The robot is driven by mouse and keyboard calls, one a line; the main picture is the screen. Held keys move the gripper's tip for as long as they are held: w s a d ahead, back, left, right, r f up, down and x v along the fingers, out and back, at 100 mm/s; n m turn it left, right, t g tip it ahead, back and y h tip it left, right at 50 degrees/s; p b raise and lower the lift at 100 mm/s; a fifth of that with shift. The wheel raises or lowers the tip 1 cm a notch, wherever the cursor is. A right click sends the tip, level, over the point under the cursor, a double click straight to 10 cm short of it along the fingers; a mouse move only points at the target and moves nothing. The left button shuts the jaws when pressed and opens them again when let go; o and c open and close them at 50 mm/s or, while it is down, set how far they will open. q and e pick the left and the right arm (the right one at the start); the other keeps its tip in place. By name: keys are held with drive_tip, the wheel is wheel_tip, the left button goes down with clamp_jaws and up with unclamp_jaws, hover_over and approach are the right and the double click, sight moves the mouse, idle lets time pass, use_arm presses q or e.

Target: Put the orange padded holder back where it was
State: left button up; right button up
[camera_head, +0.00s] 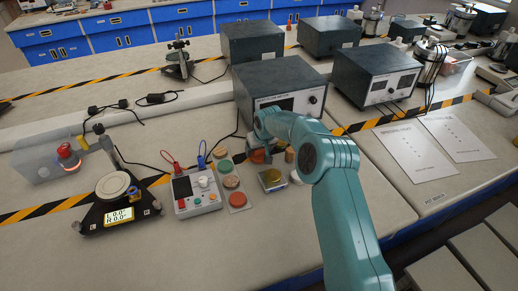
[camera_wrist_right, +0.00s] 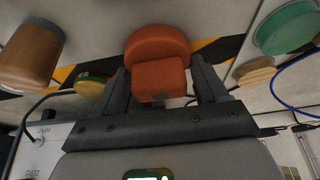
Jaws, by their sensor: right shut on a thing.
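The orange padded holder (camera_wrist_right: 158,72) is a round orange pad with a squarer orange block in front of it. In the right wrist view it sits between the two dark fingers of my right gripper (camera_wrist_right: 160,90), which is shut on it. The holder is hard to make out there. I cannot tell whether it touches the bench. My left gripper is in neither view.
A brown cylinder (camera_wrist_right: 32,52) stands close by in the wrist view. The front left bench is clear.

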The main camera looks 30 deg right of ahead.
drive_tip(key=shift+f, duration=0.1)
drive_tip(key=o, duration=1.1)
drive_tip(key=shift+f, duration=0.1)
drive_tip(key=shift+c, duration=0.2)
drive_tip(key=shift+r, duration=0.3)
drive_tip(key=shift+s+r, duration=0.1)
drive_tip(key=shift+r, duration=0.2)
drive_tip(key=b+v, duration=0.1)
drive_tip(key=v, duration=1)
